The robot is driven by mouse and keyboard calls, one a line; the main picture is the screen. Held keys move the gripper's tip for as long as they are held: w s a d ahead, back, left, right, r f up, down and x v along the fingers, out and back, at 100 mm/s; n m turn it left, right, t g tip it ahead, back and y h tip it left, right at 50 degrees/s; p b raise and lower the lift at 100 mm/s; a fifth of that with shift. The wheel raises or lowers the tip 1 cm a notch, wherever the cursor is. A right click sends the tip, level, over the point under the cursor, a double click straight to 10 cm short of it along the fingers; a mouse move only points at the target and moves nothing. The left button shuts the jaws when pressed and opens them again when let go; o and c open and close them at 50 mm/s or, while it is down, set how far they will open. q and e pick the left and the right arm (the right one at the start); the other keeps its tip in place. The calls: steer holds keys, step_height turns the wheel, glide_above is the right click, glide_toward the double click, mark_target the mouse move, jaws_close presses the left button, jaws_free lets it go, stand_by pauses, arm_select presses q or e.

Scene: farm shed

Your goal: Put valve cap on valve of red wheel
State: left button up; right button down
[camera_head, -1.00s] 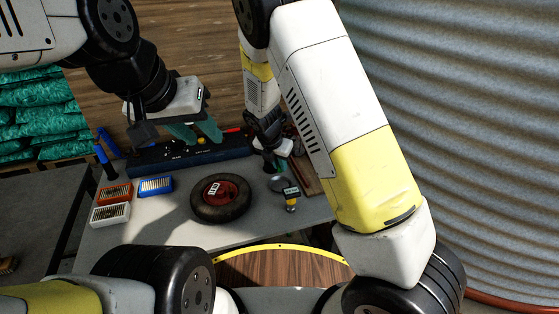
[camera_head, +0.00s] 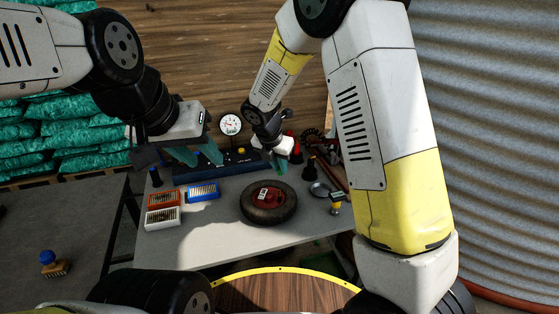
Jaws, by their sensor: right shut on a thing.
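The red wheel (camera_head: 285,212), a black tyre with a red hub and a white label, lies flat on the grey table. Its valve is too small to make out. My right gripper (camera_head: 282,168) is just behind and slightly right of the wheel, pointing down, its teal fingertips close to the tyre's far edge in the picture. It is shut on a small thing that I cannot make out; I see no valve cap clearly. My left gripper (camera_head: 198,157) is open and empty, its teal fingers apart, behind and left of the wheel over the blue case.
A red box (camera_head: 163,199), a white box (camera_head: 162,218) and a blue box (camera_head: 203,192) stand left of the wheel. A dark blue case (camera_head: 240,167) with a dial gauge (camera_head: 231,124) is behind. A yellow-black tool (camera_head: 336,205) lies right. The front table is clear.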

steer(key=shift+a+f, duration=0.1)
steer(key=shift+f, duration=2.25)
steer(key=shift+f, duration=1.55)
stand_by(0.8)
steer(key=c, duration=1.3)
jaws_free()
steer(key=shift+o, duration=0.3)
steer(key=o, duration=0.5)
steer(key=shift+r, duration=0.1)
